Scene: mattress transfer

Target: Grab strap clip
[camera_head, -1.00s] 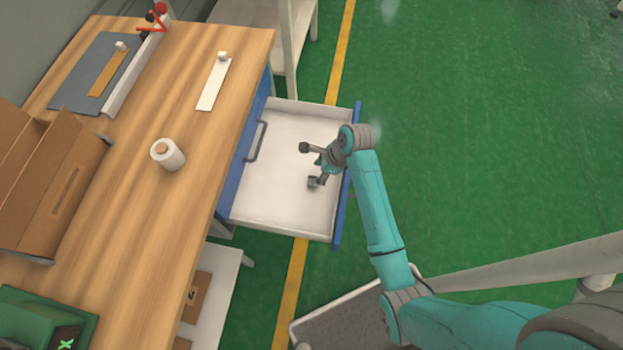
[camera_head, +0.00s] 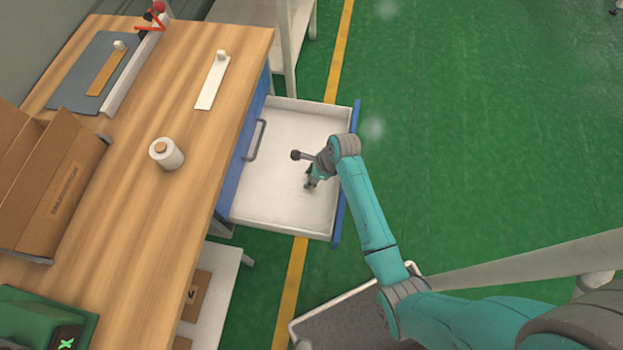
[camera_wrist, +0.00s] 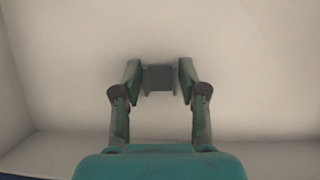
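The strap clip (camera_wrist: 159,78) is a small dark grey block on the pale drawer floor. In the wrist view it sits between the two fingertips of my gripper (camera_wrist: 160,80). The fingers are apart, one on each side of the clip, with what look like thin gaps; contact is hard to judge. In the head view my gripper (camera_head: 309,181) points down into the open drawer (camera_head: 290,205), low over its right part. There the clip is mostly hidden by my gripper.
The drawer has white walls and a blue front (camera_head: 348,175) on the right. The wooden workbench (camera_head: 130,240) stands to the left, with a white roll (camera_head: 167,154), a cardboard box (camera_head: 50,190) and a white strip (camera_head: 212,85). The rest of the drawer floor is bare.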

